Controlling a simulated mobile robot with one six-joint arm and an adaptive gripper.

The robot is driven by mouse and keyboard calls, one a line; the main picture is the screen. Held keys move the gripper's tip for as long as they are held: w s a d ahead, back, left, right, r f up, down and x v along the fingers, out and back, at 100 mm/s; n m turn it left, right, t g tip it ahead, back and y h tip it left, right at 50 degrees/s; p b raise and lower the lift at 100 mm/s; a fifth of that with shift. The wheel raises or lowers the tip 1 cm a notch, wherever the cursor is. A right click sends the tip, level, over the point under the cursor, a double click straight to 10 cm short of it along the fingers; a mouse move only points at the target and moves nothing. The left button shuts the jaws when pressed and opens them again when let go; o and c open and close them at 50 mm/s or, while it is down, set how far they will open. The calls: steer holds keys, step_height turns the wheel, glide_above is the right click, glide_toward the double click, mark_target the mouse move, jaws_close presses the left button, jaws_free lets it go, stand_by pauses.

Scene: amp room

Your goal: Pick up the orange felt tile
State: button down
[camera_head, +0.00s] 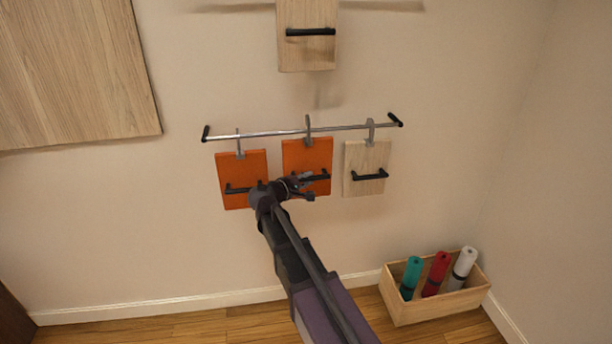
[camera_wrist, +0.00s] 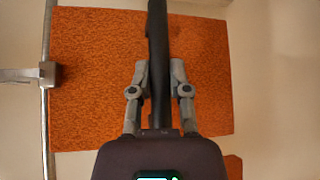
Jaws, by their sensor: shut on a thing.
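Two orange felt tiles hang from a metal rail on the wall, the left one (camera_head: 240,167) and the middle one (camera_head: 307,155). Each has a black bar handle. My gripper (camera_head: 302,186) is at the middle tile, shut on its black handle (camera_head: 325,177). In the wrist view, the handle (camera_wrist: 157,40) runs between the two grey fingers of my gripper (camera_wrist: 159,80), with the orange felt (camera_wrist: 90,90) behind it. The middle tile's hook (camera_wrist: 25,75) still sits at the rail (camera_wrist: 45,120). My wrist hides part of the left tile's lower right corner.
A pale wooden tile (camera_head: 366,160) with a black handle hangs right of the middle tile. Another wooden panel (camera_head: 306,55) is above the rail (camera_head: 270,133). A wooden box (camera_head: 410,310) with teal, red and white rolls stands on the floor at right.

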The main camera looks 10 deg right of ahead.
steer(key=s+a+r+p, duration=0.1)
steer(key=s, duration=1.2)
steer(key=shift+s, duration=0.25)
steer(key=shift+r, duration=0.1)
